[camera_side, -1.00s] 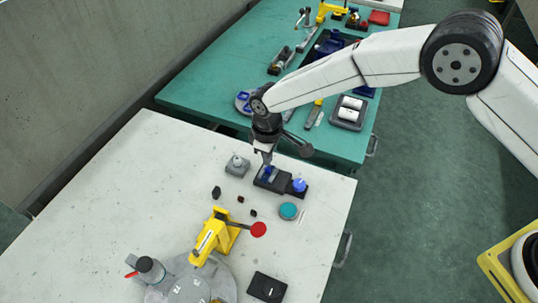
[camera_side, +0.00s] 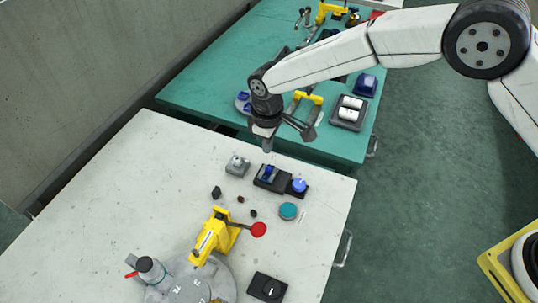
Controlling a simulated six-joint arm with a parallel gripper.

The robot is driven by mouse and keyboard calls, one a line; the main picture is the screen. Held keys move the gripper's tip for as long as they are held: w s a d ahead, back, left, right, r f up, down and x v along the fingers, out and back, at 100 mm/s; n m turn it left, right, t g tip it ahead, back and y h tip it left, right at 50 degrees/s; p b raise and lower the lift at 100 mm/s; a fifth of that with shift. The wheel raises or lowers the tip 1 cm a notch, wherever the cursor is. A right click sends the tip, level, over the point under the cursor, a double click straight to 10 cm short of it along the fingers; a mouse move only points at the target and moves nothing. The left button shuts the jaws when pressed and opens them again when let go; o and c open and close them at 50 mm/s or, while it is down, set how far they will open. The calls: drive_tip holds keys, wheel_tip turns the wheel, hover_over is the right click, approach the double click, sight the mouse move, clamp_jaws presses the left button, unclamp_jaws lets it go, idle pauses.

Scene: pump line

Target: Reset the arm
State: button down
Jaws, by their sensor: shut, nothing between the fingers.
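My gripper (camera_side: 267,147) hangs pointing down above the far edge of the white table (camera_side: 110,210). It is shut and holds nothing. Below it and apart from it, a black holder (camera_side: 280,181) stands on the table with a blue part (camera_side: 267,172) and a round blue-topped part (camera_side: 299,186) in it. My white arm comes in from the upper right.
A grey block (camera_side: 238,166), several small black parts, a teal disc (camera_side: 288,211), a yellow clamp (camera_side: 215,236) with a red disc (camera_side: 258,230), a grey round plate (camera_side: 190,285) and a black box (camera_side: 267,287) stand on the white table. A green table (camera_side: 200,90) behind carries tools.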

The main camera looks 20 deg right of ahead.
drive_tip(key=shift+d, duration=0.1)
drive_tip(key=s+d+r+m+t, duration=0.15)
drive_tip(key=d+r, duration=0.25)
drive_tip(key=d, duration=0.5)
drive_tip(key=s+d+r+m, duration=0.3)
drive_tip(key=d, duration=0.5)
drive_tip(key=s+d+r+m+t, duration=0.1)
drive_tip(key=s+d+m, duration=0.3)
drive_tip(key=s+d, duration=0.8)
drive_tip(key=s, duration=0.3)
drive_tip(key=shift+d+r, duration=0.3)
drive_tip(key=shift+r, duration=0.1)
drive_tip(key=shift+m, duration=0.25)
